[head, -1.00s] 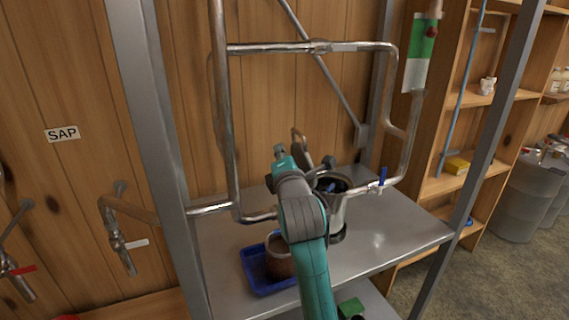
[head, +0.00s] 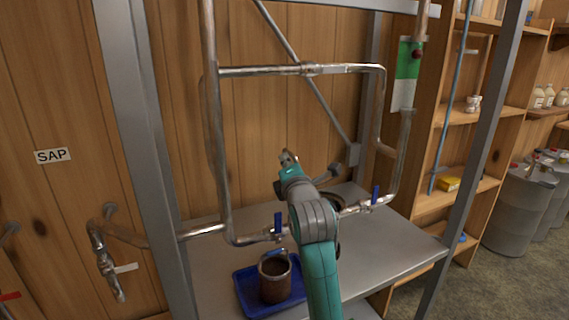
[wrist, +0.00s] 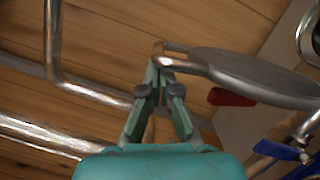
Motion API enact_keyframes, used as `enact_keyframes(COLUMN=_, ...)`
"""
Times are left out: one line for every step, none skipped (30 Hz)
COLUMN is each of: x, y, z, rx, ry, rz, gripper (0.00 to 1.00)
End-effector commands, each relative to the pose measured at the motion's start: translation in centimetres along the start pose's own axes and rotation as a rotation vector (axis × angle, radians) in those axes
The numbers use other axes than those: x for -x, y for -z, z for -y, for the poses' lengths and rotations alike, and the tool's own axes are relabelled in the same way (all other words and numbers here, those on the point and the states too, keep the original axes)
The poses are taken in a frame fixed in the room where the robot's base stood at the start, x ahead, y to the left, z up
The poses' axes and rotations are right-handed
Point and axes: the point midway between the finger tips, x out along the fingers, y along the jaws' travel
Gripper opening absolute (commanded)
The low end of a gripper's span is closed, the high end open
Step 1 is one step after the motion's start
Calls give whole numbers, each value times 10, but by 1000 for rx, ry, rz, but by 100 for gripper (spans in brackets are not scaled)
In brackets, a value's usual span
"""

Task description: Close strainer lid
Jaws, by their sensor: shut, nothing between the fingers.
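In the wrist view, the strainer lid (wrist: 262,76) is a grey metal disc at upper right, seen nearly edge-on. Its looped handle (wrist: 178,60) reaches left to the fingertips. My gripper (wrist: 157,72) is shut and empty, with its tips right beside or against the handle; I cannot tell if they touch. In the head view, my arm covers most of the strainer, and only part of its dark rim (head: 335,201) shows at the arm's right. The lid cannot be made out clearly there.
Steel pipes (head: 300,70) with blue valve levers (head: 278,222) frame the arm above the metal table (head: 395,235). A brown pot (head: 275,282) stands in a blue tray (head: 250,305) at front left. Steel posts (head: 140,130) flank the table. The table's right side is clear.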

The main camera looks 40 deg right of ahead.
Motion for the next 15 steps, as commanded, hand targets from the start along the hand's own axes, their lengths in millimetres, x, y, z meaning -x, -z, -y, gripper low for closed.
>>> enact_keyframes(x=-1, y=-3, z=0, rx=-11, ry=3, rz=2, gripper=0)
enact_keyframes(x=-1, y=-5, z=0, rx=-21, ry=4, rz=2, gripper=0)
enact_keyframes(x=-2, y=-8, z=0, rx=-36, ry=7, rz=3, gripper=0)
enact_keyframes(x=-2, y=-11, z=0, rx=-49, ry=10, rz=3, gripper=0)
enact_keyframes(x=-3, y=-14, z=0, rx=-64, ry=14, rz=3, gripper=0)
enact_keyframes(x=-4, y=-18, z=1, rx=-86, ry=20, rz=3, gripper=0)
enact_keyframes(x=-5, y=-21, z=2, rx=-105, ry=25, rz=4, gripper=0)
enact_keyframes(x=-6, y=-25, z=2, rx=-125, ry=29, rz=4, gripper=0)
enact_keyframes(x=-7, y=-30, z=4, rx=-155, ry=37, rz=4, gripper=0)
enact_keyframes(x=-8, y=-34, z=4, rx=-178, ry=43, rz=4, gripper=0)
enact_keyframes(x=-9, y=-39, z=5, rx=-202, ry=48, rz=5, gripper=0)
enact_keyframes(x=-11, y=-45, z=7, rx=-237, ry=57, rz=5, gripper=0)
enact_keyframes(x=-12, y=-49, z=9, rx=-264, ry=64, rz=5, gripper=0)
enact_keyframes(x=-13, y=-54, z=11, rx=-290, ry=71, rz=5, gripper=0)
enact_keyframes(x=-14, y=-60, z=14, rx=-328, ry=80, rz=5, gripper=0)
